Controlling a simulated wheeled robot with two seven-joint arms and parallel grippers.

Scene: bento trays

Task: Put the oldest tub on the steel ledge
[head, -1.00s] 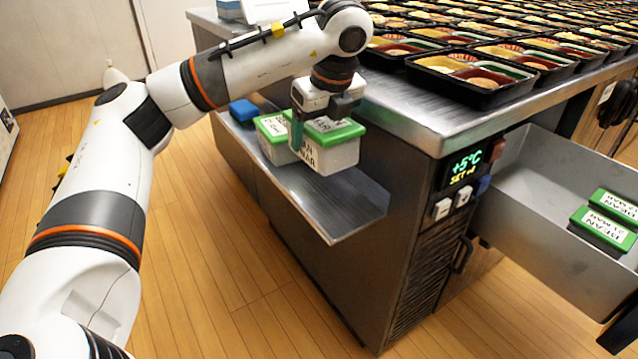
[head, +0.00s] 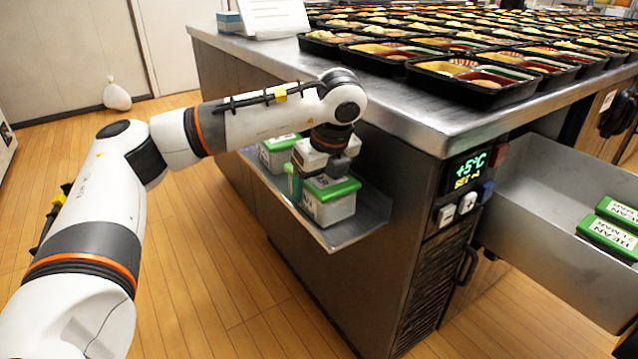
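My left gripper (head: 318,176) points down over the steel ledge (head: 368,222) on the counter's side. It looks shut on a white tub with a green lid (head: 335,208), one finger showing at the tub's left. The tub is upright at the ledge's near end, on it or just above; I cannot tell whether it touches. Its label is mostly hidden. Another green-lidded tub (head: 275,158) stands behind it on the ledge, partly hidden by my arm. Two green-lidded tubs marked BEAN, a nearer one (head: 606,236) and a farther one (head: 618,209), sit in the open drawer; their dates are hard to read. My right gripper is out of view.
The open steel drawer (head: 540,235) juts out at the right, beside a +5°C display (head: 467,168). Many filled bento trays (head: 487,82) cover the counter top (head: 400,112). A white bag (head: 117,97) lies on the floor at the back left.

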